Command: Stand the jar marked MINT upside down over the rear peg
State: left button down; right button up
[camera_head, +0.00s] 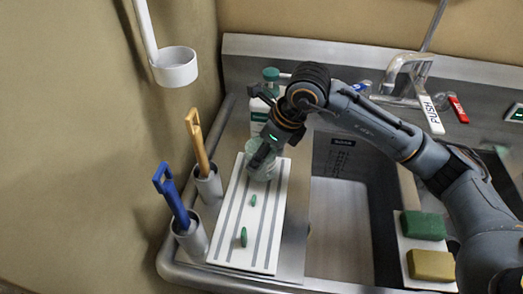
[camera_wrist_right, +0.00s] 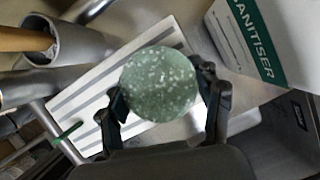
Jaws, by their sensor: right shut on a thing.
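My right gripper (camera_head: 268,156) is shut on a pale green, see-through jar (camera_head: 261,168) over the far end of a white board with grey stripes (camera_head: 231,246). In the right wrist view, the jar (camera_wrist_right: 160,84) shows as a round, speckled green face between the two fingers (camera_wrist_right: 165,105). No MINT lettering is visible. Two green pegs show on the board, a front one (camera_head: 243,237) and one behind it (camera_head: 253,200). Any peg under the jar is hidden. I cannot tell whether the jar touches the board. My left gripper is not in view.
A sanitiser bottle (camera_head: 259,114) stands just behind the jar. Grey holders with a blue-handled tool (camera_head: 173,200) and a tan-handled tool (camera_head: 198,145) line the board's left. The sink basin (camera_head: 338,225) lies to the right, with sponges (camera_head: 423,225) beyond.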

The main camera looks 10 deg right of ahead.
jog(key=shift+f, duration=0.15)
jog(key=o, duration=1.4)
jog(key=shift+o, duration=0.7)
jog(key=shift+p+v, duration=0.35)
jog(key=shift+v, duration=0.7)
jog(key=shift+p+v, duration=0.35)
jog(key=shift+v, duration=0.65)
jog(key=shift+p+v, duration=0.35)
jog(key=shift+v, duration=0.7)
